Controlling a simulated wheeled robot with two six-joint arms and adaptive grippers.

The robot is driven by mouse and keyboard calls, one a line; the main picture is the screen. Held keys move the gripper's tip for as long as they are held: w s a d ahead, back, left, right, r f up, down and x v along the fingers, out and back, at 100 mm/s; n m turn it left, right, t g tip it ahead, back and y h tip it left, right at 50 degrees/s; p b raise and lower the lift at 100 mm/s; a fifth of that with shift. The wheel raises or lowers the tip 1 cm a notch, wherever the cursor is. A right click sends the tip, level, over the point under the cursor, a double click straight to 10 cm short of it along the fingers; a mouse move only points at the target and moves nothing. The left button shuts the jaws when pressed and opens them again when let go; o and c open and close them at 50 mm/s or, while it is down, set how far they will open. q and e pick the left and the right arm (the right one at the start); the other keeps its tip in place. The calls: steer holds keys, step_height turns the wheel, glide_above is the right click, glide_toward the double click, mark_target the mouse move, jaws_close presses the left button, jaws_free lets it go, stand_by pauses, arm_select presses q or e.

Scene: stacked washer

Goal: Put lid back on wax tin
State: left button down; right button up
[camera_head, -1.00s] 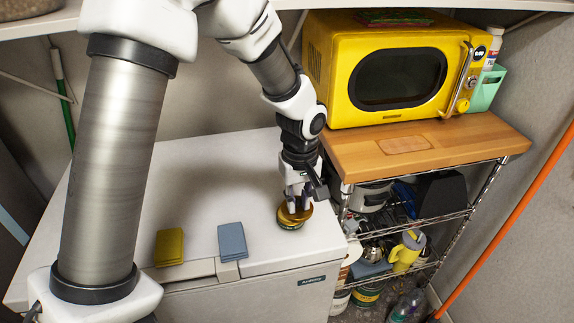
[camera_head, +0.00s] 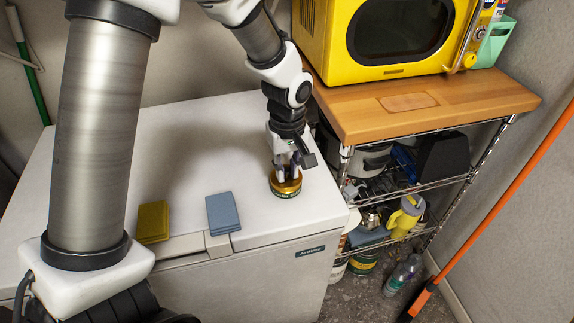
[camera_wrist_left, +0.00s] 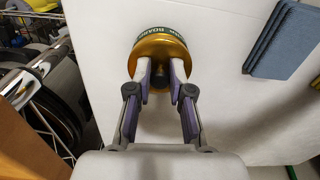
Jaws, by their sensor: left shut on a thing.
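The wax tin (camera_head: 286,194) stands upright on the white freezer top near its right edge. A dark green band with lettering shows on its side, and in the left wrist view (camera_wrist_left: 145,34). The gold lid (camera_wrist_left: 160,46) sits over the tin, apparently touching it; I cannot tell whether it is fully seated. My left gripper (camera_head: 287,174) points down from above. Its fingers, also in the left wrist view (camera_wrist_left: 161,80), are closed in on a small dark knob (camera_wrist_left: 187,92) on the lid. The fingers hide part of the lid. My right gripper is not in view.
A yellow pad (camera_head: 153,222) and a blue-grey pad (camera_head: 223,213) lie near the front edge of the freezer top (camera_head: 180,140). A wire shelf with a wooden top (camera_head: 430,105) and yellow microwave (camera_head: 385,35) stands to the right. An orange pole (camera_head: 500,200) leans there.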

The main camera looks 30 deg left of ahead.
arm_select(q)
steer(key=shift+f, duration=0.1)
steer(key=shift+p, duration=0.45)
stand_by(0.9)
steer(key=shift+f, duration=0.15)
stand_by(0.6)
steer(key=shift+p, duration=0.35)
stand_by(0.5)
steer(key=c, duration=1)
jaws_free()
steer(key=o, duration=0.5)
